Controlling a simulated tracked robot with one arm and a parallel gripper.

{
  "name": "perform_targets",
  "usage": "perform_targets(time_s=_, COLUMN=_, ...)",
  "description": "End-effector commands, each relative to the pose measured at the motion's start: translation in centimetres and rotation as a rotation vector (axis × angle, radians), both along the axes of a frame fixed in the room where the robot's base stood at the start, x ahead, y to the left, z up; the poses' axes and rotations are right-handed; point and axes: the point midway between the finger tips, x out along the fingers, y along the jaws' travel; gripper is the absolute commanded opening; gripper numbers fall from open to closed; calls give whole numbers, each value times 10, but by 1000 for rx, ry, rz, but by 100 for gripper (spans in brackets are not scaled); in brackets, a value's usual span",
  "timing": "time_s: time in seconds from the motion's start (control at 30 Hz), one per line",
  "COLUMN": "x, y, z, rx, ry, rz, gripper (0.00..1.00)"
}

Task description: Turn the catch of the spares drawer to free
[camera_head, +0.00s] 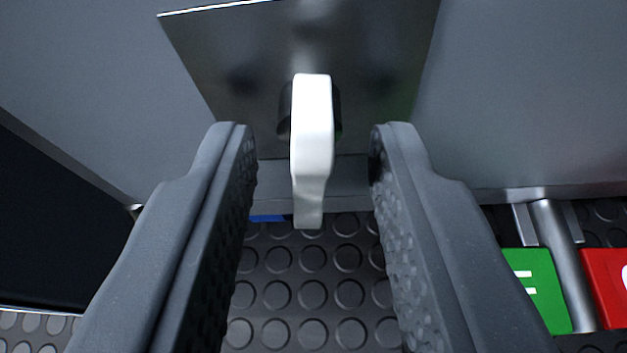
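The catch (312,140) is a white lever standing out from a dark glossy plate (225,60) on a grey drawer front (530,90). Its long end points down toward the floor in the picture. My gripper (307,140) is open, with one dark ribbed finger to the left of the lever and one to the right. There is a clear gap on both sides, and neither finger seems to touch it. The mount behind the lever is partly hidden by it.
A dark studded floor (300,290) lies below the front. At the lower right are a green label (540,285), a metal bar (562,260) and a red label (606,285). A black panel (50,220) stands at the left. A bit of blue (267,218) shows under the front edge.

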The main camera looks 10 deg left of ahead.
Motion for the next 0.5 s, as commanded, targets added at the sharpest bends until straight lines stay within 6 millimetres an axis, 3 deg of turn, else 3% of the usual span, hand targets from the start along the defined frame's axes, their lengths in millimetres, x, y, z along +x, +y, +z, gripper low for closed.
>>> perform_targets(time_s=0.27, x=-6, y=0, z=3, rx=0, ry=3, rz=1, gripper=29)
perform_targets(time_s=0.5, x=-33, y=-1, z=16, rx=0, ry=4, rz=0, gripper=29)
